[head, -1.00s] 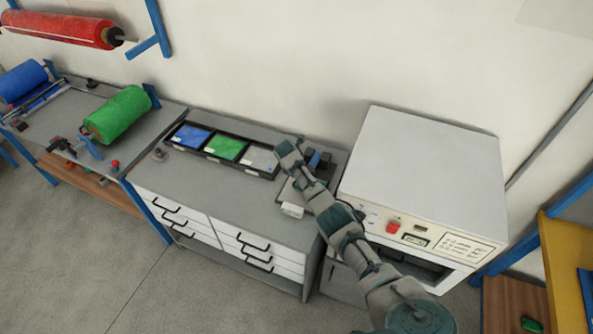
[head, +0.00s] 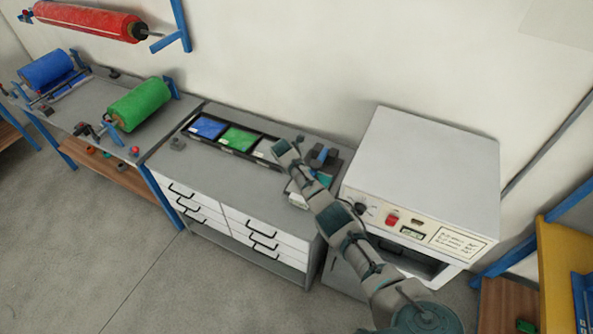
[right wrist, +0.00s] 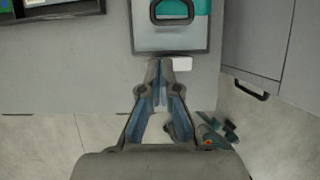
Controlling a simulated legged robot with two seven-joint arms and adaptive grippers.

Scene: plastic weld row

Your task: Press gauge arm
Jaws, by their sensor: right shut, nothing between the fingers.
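The gauge (head: 322,162) is a small device with dark and teal parts on the grey bench, just left of the white oven. In the right wrist view, I see a grey plate with a teal part and a dark loop handle (right wrist: 172,12); I take this to be the gauge and its arm. My right gripper (right wrist: 163,66) is shut and empty, its tips pointing toward the plate's near edge. In the head view the end of my right arm (head: 287,150) shows over the colour trays, partly covering the gauge area. My left gripper is out of view.
A small white block (right wrist: 182,63) sits by the plate. Blue, green and pale trays (head: 207,128) lie left of the gauge. The white oven (head: 425,165) stands close on the right. Film rolls (head: 138,103) are on the far-left bench. The middle bench front is clear.

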